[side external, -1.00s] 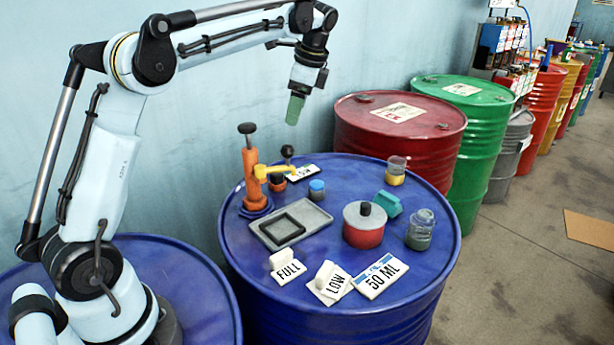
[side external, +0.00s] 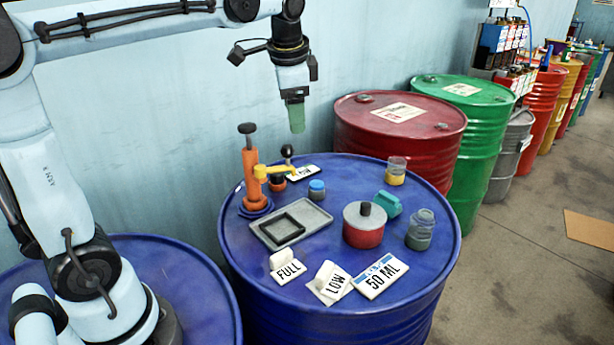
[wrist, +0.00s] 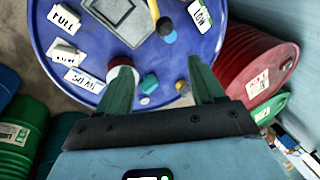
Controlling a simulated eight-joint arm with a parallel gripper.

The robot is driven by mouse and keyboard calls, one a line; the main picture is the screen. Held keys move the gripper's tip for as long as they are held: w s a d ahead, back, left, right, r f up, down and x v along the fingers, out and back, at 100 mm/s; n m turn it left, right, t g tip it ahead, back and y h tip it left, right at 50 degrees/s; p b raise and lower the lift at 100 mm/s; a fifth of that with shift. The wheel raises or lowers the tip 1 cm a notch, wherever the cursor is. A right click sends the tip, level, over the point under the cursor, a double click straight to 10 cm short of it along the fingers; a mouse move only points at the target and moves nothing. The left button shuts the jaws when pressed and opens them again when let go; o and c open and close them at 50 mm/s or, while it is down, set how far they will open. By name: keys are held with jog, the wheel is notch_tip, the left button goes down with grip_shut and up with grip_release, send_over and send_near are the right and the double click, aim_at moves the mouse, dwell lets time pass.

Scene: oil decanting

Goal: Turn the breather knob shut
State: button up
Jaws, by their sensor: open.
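A black ball knob (side external: 287,151) stands on a stem over a small orange base, behind the yellow spout of the orange pump (side external: 252,175). The pump has its own black knob (side external: 246,128) on top. No label tells me which is the breather knob. In the wrist view a black knob (wrist: 165,25) shows beside the yellow spout (wrist: 154,10). My gripper (side external: 297,129) hangs above the back of the blue drum, pointing down, clear of everything. Its green fingers are apart and empty in the wrist view (wrist: 158,64). The left finger partly hides the red pot.
A red drum (side external: 390,155) stands behind. The space around my gripper is free.

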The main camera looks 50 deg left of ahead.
jog(key=shift+s+d+f+n+t+h, duration=0.25)
jog(key=shift+s+d+n+t, duration=0.25)
jog(key=shift+s+d, duration=0.5)
jog(key=shift+s+d+f+n+t+h, duration=0.2)
jog(key=shift+s+d+n+t, duration=0.2)
jog(key=shift+s+d+n, duration=0.55)
jog(key=shift+s+a+m, duration=0.2)
jog(key=shift+m, duration=0.15)
jog(key=shift+w, duration=0.1)
jog(key=m+g+y, duration=0.3)
jog(key=m+g, duration=0.3)
jog(key=m, duration=0.4)
send_over(277, 176)
jog(key=w+d, duration=0.3)
notch_tip(277, 176, down, 10)
jog(key=x, duration=1.2)
jog(key=shift+s+d, duration=0.1)
jog(key=shift+d, duration=0.15)
